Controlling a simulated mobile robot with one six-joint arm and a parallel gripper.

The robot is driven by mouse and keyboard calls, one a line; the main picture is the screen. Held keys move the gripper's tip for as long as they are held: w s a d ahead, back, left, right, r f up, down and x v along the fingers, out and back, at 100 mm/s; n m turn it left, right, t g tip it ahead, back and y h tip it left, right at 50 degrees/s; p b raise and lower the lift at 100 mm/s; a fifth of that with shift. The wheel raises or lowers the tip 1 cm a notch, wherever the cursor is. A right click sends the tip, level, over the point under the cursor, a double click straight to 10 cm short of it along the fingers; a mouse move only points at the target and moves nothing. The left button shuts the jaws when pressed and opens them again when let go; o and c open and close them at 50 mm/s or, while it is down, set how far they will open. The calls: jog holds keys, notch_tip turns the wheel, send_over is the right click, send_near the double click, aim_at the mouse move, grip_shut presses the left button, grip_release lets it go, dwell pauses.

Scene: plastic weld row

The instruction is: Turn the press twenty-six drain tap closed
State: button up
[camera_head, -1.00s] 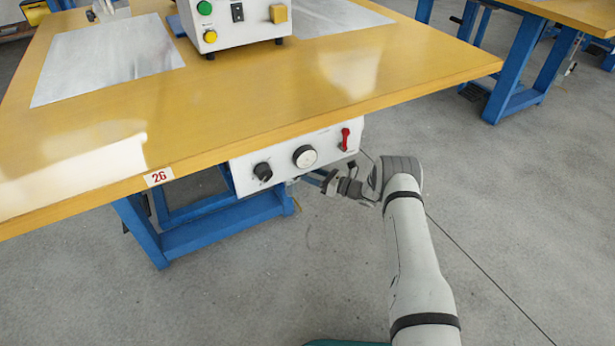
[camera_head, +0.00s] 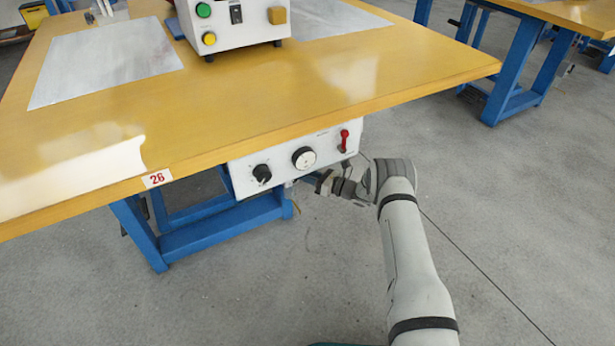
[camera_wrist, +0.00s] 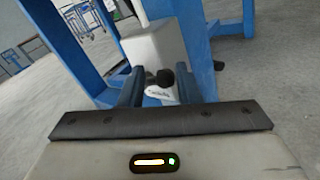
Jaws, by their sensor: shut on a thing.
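The number 26 label (camera_head: 157,179) marks the table edge above a white control panel (camera_head: 232,172). My gripper (camera_head: 322,181) is just below the panel's right part, at the end of my arm. In the wrist view, my gripper's two fingers (camera_wrist: 159,88) stand on either side of a small dark handle (camera_wrist: 165,78), which I take to be the drain tap's. They are shut on it, beneath a white housing (camera_wrist: 155,48). The tap's body and exact handle angle are mostly hidden. In the head view the tap is hidden by my gripper and the panel.
Blue table legs (camera_head: 140,232) stand to the left.

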jog(key=shift+s+a+r+n+h+p, duration=0.2)
jog(key=shift+r+n+h+p, duration=0.15)
jog(key=shift+n+p, duration=0.2)
jog(key=shift+n+g+h, duration=0.25)
jog(key=shift+n+g, duration=0.05)
jog(key=shift+n, duration=0.05)
jog(key=shift+s+f, duration=0.1)
jog(key=shift+f, duration=0.05)
jog(key=o, duration=1)
jog(key=shift+r, duration=0.2)
